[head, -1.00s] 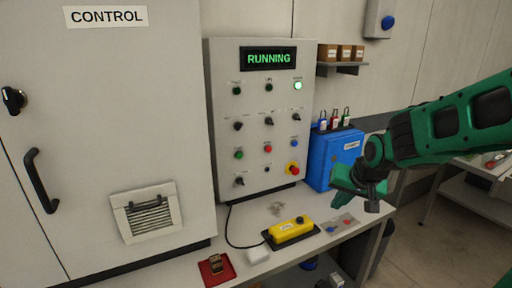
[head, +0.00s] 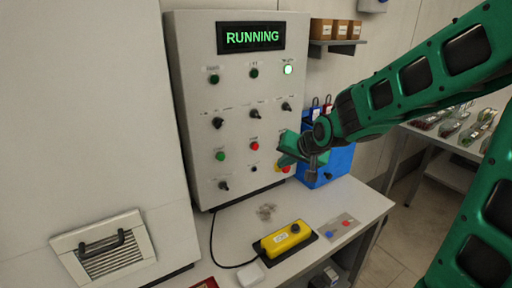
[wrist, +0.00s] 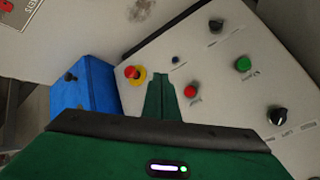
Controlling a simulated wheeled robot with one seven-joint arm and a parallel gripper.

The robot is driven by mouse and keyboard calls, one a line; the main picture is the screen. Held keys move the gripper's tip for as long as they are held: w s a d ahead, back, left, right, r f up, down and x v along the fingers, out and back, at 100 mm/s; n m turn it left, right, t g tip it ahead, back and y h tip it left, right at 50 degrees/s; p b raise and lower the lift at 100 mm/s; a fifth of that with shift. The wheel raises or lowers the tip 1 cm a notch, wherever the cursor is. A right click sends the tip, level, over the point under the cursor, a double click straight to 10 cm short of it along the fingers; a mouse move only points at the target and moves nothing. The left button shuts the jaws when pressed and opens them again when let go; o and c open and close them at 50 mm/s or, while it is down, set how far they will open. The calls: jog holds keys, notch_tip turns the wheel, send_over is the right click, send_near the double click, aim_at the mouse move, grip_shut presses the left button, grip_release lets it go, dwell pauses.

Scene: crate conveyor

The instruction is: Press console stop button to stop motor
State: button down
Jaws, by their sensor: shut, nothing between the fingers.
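The grey console (head: 197,75) stands upright on the bench, with a lit display (head: 251,38) reading RUNNING. A red button (head: 254,146) and a green button (head: 220,156) sit in its lower rows; in the wrist view they are the red button (wrist: 190,91) and green button (wrist: 243,64). A red mushroom button on a yellow base (wrist: 134,74) is at the lower right corner, partly hidden by my gripper in the head view. My gripper (wrist: 161,78) is shut and empty. Its tips point at the panel between the mushroom button and the red button; contact cannot be told.
A blue box (head: 340,160) stands right of the console, behind my gripper. A yellow pendant (head: 286,237) with a black cable lies on the bench (head: 350,196) in front. A grey cabinet (head: 85,130) stands at the left.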

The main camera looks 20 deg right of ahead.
aim_at(256, 147)
jog(key=w+a, duration=0.4)
jog(key=w, duration=0.4)
jog(key=shift+w+a, duration=0.15)
jog(key=shift+w, duration=0.1)
dwell(1.4)
jog(key=shift+w+a, duration=0.25)
jog(key=shift+w, duration=0.3)
dwell(1.8)
jog(key=shift+s+d, duration=0.25)
jog(key=shift+s, duration=0.55)
